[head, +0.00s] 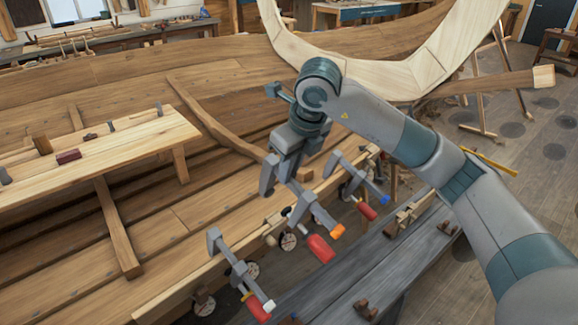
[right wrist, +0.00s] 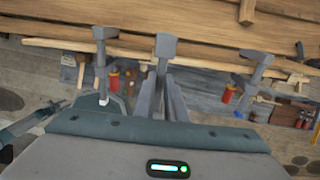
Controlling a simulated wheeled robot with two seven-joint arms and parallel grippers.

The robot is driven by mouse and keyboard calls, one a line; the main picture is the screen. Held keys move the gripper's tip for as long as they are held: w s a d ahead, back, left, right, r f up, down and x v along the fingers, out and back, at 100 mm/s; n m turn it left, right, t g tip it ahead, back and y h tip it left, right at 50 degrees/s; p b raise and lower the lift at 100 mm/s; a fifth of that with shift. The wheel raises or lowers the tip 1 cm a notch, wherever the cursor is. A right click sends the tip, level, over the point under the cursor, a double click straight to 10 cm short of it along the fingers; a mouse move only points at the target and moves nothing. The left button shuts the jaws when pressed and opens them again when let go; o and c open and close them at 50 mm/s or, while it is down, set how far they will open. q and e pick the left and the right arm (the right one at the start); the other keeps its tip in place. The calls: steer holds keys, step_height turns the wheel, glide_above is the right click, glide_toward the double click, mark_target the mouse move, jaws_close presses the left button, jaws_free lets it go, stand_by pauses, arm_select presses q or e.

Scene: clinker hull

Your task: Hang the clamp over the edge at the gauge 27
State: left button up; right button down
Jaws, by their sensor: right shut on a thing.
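My right gripper (head: 281,176) is shut on a grey clamp (head: 318,212) with a red handle and an orange end. In the right wrist view the clamp's head (right wrist: 166,46) stands up between the fingers (right wrist: 161,85), close to the plank edge. The held clamp is over the hull's top edge (head: 205,277) in the head view; whether it touches the edge I cannot tell. My left gripper is not in view.
One clamp (head: 237,272) hangs on the edge to the left, another (head: 354,181) with a blue end to the right. A plank bench (head: 110,150) stands inside the hull at left. A dark grey bench (head: 385,265) lies outside below the edge. A curved pale frame (head: 380,80) rises behind.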

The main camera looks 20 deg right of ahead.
steer(key=shift+f+b, duration=0.4)
steer(key=shift+f, duration=0.9)
steer(key=shift+b+x, duration=3.5)
steer(key=shift+x, duration=3.4)
steer(key=shift+w+r, duration=0.1)
steer(key=shift+w, duration=0.05)
steer(key=shift+a+f+b, duration=0.1)
steer(key=shift+f+b, duration=0.15)
steer(key=shift+b, duration=0.15)
steer(key=shift+f+b, duration=0.15)
steer(key=shift+b, duration=0.15)
steer(key=c, duration=1.7)
jaws_free()
steer(key=shift+s, duration=0.25)
steer(key=shift+f, duration=0.1)
